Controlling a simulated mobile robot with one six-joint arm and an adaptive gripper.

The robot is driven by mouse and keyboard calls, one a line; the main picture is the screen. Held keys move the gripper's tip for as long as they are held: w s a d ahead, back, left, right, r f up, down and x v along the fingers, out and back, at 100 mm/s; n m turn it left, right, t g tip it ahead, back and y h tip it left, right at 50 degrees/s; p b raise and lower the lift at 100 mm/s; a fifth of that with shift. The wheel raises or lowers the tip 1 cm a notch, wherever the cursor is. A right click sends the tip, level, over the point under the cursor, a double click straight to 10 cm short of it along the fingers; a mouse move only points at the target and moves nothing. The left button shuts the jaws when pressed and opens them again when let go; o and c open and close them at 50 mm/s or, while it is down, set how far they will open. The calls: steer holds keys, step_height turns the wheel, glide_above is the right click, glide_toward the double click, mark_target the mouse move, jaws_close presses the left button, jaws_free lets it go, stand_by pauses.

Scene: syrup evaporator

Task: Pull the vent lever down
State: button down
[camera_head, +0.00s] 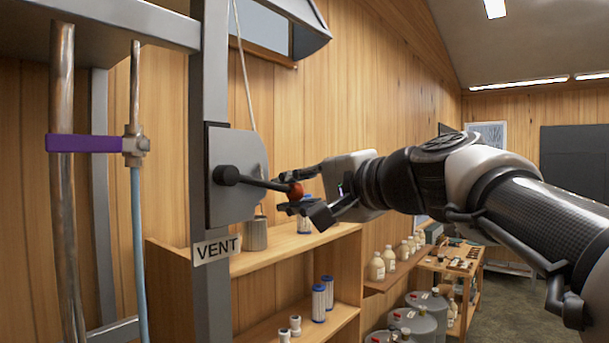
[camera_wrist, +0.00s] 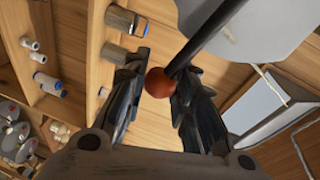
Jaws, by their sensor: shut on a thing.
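The vent lever is a black rod (camera_head: 262,183) with a red-brown ball knob (camera_head: 296,190). It runs from a dark pivot on a grey plate (camera_head: 247,152) on the post, above a VENT sign (camera_head: 216,249). The rod points right and tilts slightly down. My gripper (camera_head: 292,192) comes from the right and its fingers are closed around the knob. In the wrist view the knob (camera_wrist: 159,83) sits between the fingertips (camera_wrist: 160,88), with the rod (camera_wrist: 207,38) rising to the upper right.
A wooden shelf (camera_head: 270,253) with a grey can and blue-white cylinders stands just behind and below the lever. A purple valve handle (camera_head: 84,143) on pipes is at the left. A cord (camera_head: 243,75) hangs behind the plate. Jugs (camera_head: 377,266) and drums stand lower right.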

steer(key=shift+s+a+f+m+g, duration=0.15)
steer(key=shift+s+a+f+m, duration=0.1)
steer(key=shift+f+m, duration=0.4)
steer(key=shift+s+a+f+m+g, duration=0.2)
steer(key=shift+f+m, duration=0.3)
steer(key=shift+f, duration=0.35)
steer(key=shift+s+a+f+m+g, duration=0.15)
steer(key=shift+s+f+m, duration=0.1)
steer(key=shift+f+m, duration=0.4)
steer(key=shift+f, duration=0.1)
steer(key=c, duration=1.3)
jaws_free()
steer(key=v, duration=1.2)
steer(key=shift+d, duration=0.15)
